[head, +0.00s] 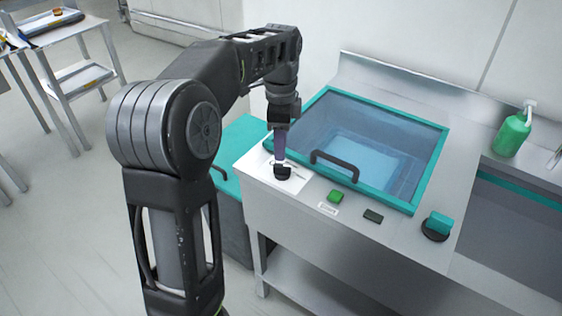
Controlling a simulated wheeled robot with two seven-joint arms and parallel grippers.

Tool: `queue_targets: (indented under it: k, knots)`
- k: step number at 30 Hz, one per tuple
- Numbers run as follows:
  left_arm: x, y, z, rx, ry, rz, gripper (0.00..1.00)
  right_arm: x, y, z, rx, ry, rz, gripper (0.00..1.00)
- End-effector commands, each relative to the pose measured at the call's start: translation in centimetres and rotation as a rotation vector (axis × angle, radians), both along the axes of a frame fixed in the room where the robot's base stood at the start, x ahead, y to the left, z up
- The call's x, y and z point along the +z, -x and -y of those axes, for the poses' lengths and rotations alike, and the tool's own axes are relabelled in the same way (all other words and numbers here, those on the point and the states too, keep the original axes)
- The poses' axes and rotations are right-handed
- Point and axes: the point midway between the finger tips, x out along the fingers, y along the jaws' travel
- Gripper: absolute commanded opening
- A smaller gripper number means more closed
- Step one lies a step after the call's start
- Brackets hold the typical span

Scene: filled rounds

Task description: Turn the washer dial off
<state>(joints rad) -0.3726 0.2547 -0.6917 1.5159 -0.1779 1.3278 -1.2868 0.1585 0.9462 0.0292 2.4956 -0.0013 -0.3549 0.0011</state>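The washer is a steel counter unit with a teal-framed clear lid (432,165) that is closed and has a dark handle (335,165). A small black dial (282,173) sits on a white marked plate (291,184) at the front left of the washer top. My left gripper (280,160) points down right over this dial, at or very near it. Its fingers are seen narrow from the side, so their opening and any contact are unclear. The dial's pointer and setting cannot be read. My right gripper is not in view.
A green button (334,196), a dark switch (373,215) and a teal knob on a black base (437,226) line the front edge to the right. A green bottle (512,134) stands at the right. A teal-lidded bin (238,150) stands left of the washer.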

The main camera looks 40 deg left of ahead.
Motion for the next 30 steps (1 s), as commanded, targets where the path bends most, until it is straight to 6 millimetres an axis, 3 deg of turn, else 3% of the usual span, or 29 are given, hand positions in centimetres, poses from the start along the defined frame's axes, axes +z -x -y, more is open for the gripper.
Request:
queue_targets:
  k: [12,23,30]
  knots:
    - [-5.9,0.0,0.0,0.0,0.0,-0.001,0.38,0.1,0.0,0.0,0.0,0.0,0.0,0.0]
    - [-6.5,0.0,0.0,0.001,-0.001,0.001,0.38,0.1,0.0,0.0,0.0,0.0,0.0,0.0]
    - [-6.5,0.0,0.0,0.001,0.0,0.001,0.19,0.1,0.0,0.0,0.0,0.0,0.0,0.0]
